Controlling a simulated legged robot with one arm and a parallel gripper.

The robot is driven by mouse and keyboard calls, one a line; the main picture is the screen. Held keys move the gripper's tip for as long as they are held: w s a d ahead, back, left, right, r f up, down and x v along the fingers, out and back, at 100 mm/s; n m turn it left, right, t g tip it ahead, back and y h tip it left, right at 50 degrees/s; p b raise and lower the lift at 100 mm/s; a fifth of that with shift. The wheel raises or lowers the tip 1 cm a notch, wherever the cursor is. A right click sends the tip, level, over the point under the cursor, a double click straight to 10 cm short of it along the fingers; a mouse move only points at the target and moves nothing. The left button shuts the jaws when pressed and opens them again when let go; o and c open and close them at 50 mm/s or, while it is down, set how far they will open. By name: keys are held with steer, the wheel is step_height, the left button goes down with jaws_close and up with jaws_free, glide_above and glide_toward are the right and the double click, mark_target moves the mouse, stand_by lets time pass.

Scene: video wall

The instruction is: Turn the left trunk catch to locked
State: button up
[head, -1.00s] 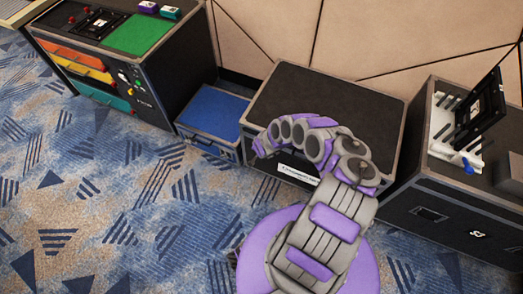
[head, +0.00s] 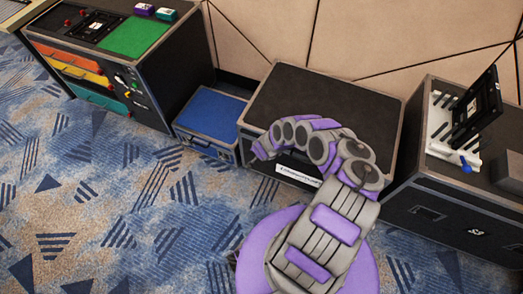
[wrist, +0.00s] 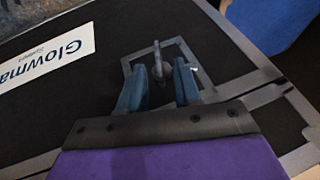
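The trunk (head: 325,105) is a black case with grey edging, standing in the middle of the head view. A white label (wrist: 45,56) is on its front face, and it also shows in the head view (head: 297,171). The catch (wrist: 158,62) is a small dark lever inside a grey square frame. My gripper (wrist: 160,86) has two blue fingers, open, one on each side of the catch. A gap shows between each finger and the lever; whether either touches lower down I cannot tell. In the head view my arm hides the catch and fingers.
A blue case (head: 211,115) stands on the floor just left of the trunk. A black cabinet with coloured drawers (head: 105,60) is further left. Another black case (head: 455,200) bearing a white fixture stands close on the right. Patterned carpet in front is free.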

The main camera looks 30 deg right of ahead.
steer(key=p+v, duration=1.3)
steer(key=v, duration=0.3)
steer(key=shift+s+r, duration=0.2)
steer(key=shift+r, duration=0.05)
steer(key=shift+c, duration=0.3)
